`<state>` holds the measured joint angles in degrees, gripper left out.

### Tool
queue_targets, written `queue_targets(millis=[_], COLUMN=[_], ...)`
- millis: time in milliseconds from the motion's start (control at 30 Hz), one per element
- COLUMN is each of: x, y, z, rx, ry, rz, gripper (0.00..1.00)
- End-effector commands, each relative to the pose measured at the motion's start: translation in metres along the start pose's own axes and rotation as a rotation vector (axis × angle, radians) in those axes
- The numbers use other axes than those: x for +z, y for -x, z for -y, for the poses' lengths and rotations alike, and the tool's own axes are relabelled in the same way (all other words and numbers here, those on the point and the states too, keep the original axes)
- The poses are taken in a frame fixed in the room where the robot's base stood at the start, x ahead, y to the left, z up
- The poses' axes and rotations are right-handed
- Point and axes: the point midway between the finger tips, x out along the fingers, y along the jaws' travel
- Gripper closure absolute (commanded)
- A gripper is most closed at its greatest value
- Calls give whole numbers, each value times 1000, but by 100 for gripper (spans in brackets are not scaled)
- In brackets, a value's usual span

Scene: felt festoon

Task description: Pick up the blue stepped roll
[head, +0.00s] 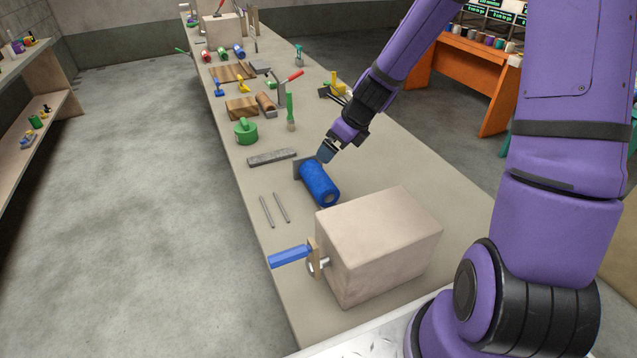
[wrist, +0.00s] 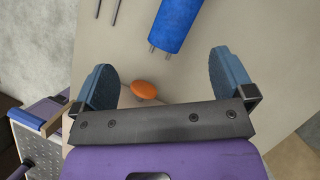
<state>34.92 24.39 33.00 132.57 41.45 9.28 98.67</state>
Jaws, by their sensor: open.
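The blue roll (head: 320,184) lies on its side on the long bench, its near end face showing a pale centre. In the wrist view the roll (wrist: 176,22) is at the top edge, partly cut off, with two small prongs at its end. My gripper (head: 326,153) is above the bench by the roll's far end. In the wrist view my gripper (wrist: 168,72) is open, its two blue-grey fingers wide apart. The roll lies ahead of the fingers, not between them. I cannot tell whether the fingers touch anything in the head view.
An orange oval thing (wrist: 144,89) shows between the fingers. A large beige block (head: 378,240) with a blue-handled crank (head: 290,257) stands nearest. Two thin grey rods (head: 274,209) lie left of the roll. A grey bar (head: 272,158) and a green pot (head: 245,132) lie farther back.

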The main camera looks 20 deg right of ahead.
Motion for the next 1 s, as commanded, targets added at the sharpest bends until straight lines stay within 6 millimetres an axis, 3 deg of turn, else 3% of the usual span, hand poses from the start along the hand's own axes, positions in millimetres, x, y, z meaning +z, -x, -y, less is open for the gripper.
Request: queue_targets(millis=[200, 400, 633, 1000], x=[-13, -20, -22, -20], y=[-39, -59, -72, -113], z=[17, 26, 28, 27], rx=[24, 35, 38, 39], ry=[-374, -593, -653, -649], rz=[20, 30, 30, 30], gripper=[0, 0, 0, 0])
